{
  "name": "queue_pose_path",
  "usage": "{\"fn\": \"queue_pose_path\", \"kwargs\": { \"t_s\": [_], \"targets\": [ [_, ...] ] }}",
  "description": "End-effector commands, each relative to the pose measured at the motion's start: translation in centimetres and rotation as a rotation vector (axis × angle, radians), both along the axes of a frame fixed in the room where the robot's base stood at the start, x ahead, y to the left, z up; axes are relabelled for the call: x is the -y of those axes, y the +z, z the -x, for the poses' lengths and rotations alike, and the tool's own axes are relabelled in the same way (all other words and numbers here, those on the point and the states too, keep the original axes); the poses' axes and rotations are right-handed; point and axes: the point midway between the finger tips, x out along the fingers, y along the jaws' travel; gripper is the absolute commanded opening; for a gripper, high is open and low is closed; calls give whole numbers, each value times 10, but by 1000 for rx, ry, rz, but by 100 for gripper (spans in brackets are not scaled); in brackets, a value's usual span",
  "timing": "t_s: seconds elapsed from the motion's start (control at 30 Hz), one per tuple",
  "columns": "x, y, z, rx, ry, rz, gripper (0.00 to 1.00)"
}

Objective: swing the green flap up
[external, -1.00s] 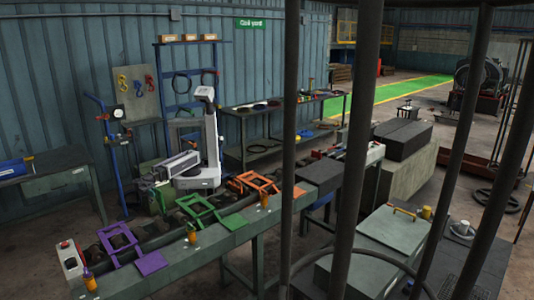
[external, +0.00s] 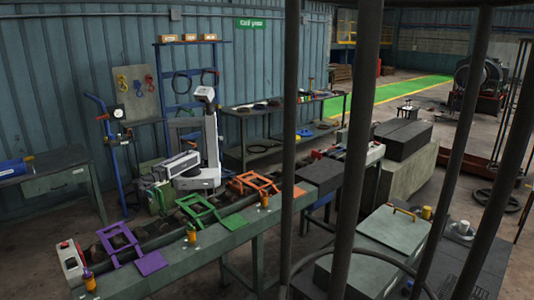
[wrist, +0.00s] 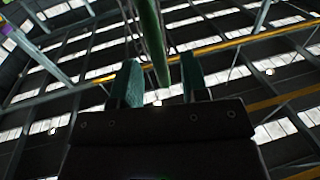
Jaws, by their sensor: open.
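The green flap (external: 200,211) is an open frame on the long bench in the external view, between a purple and an orange one. A flat green plate (external: 233,221) lies beside it on the bench top. In the wrist view, my gripper (wrist: 159,62) is open and points up towards the roof. A green bar (wrist: 153,35) shows between its two fingers, apart from both; I cannot tell how far along the fingers it reaches. In the external view my arm is behind the bench, bent low to the left, and the fingers are not clear there.
The purple frame (external: 118,244) and orange frame (external: 252,183) stand on either side along the bench (external: 222,236). Small orange cylinders stand near the front edge. Dark vertical bars cross the right of the external view. A blue hand truck (external: 107,150) stands behind.

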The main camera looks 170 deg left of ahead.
Motion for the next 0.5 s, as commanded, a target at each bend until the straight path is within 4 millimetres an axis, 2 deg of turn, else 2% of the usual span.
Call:
{"fn": "queue_pose_path", "kwargs": {
  "t_s": [0.17,0.4,0.5],
  "targets": [
    [23,-1,20,0,-5,0,41],
    [66,-2,59,0,-4,0,41],
    [75,-2,68,0,-2,0,41]
  ]
}}
